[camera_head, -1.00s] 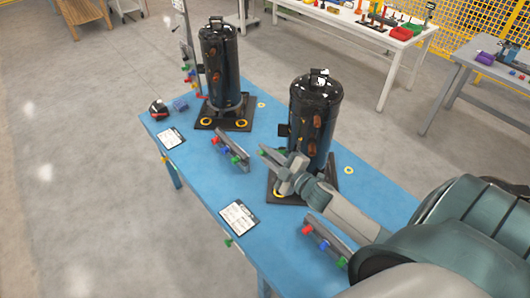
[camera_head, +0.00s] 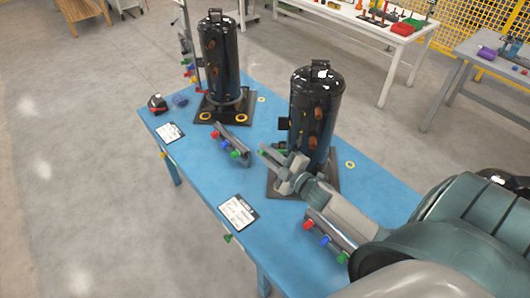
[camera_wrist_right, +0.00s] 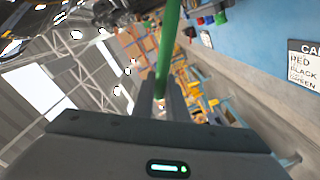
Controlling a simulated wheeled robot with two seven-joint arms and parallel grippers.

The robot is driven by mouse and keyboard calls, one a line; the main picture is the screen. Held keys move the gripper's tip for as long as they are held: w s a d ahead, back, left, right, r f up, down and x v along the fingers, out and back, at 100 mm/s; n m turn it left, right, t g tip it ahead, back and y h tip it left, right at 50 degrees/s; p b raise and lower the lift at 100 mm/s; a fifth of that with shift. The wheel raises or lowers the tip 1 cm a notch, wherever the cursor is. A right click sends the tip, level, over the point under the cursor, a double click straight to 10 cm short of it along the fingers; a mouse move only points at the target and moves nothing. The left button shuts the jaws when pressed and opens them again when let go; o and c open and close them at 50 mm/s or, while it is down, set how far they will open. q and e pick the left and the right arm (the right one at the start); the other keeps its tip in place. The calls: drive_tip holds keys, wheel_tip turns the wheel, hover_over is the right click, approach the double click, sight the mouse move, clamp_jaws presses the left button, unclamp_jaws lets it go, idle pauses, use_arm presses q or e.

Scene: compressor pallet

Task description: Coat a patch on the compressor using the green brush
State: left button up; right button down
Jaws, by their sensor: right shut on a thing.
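The nearer compressor (camera_head: 316,112) is a glossy black upright cylinder with copper-brown fittings, on a dark base plate on the blue table. A second, similar compressor (camera_head: 220,62) stands farther back. My right gripper (camera_head: 272,160) is in front of and left of the nearer compressor's lower part. It is shut on the green brush (camera_wrist_right: 170,40), whose green handle runs up from between the fingers in the right wrist view. The brush tip is out of that view, and I cannot tell whether it touches the compressor. My left gripper is not in view.
A label card (camera_head: 238,212) lies near the left edge. A white table (camera_head: 350,22) stands behind.

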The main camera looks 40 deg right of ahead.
drive_tip(key=shift+f, duration=0.1)
wheel_tip(320, 180, down, 3)
drive_tip(key=shift+f+b, duration=0.1)
drive_tip(key=shift+b, duration=1.1)
drive_tip(key=shift+a, duration=0.1)
drive_tip(key=shift+s+a+p, duration=0.15)
drive_tip(key=shift+a+p, duration=0.2)
drive_tip(key=shift+a, duration=1.1)
drive_tip(key=shift+s+a+p, duration=0.1)
drive_tip(key=shift+a+p, duration=0.25)
drive_tip(key=shift+a, duration=1.2)
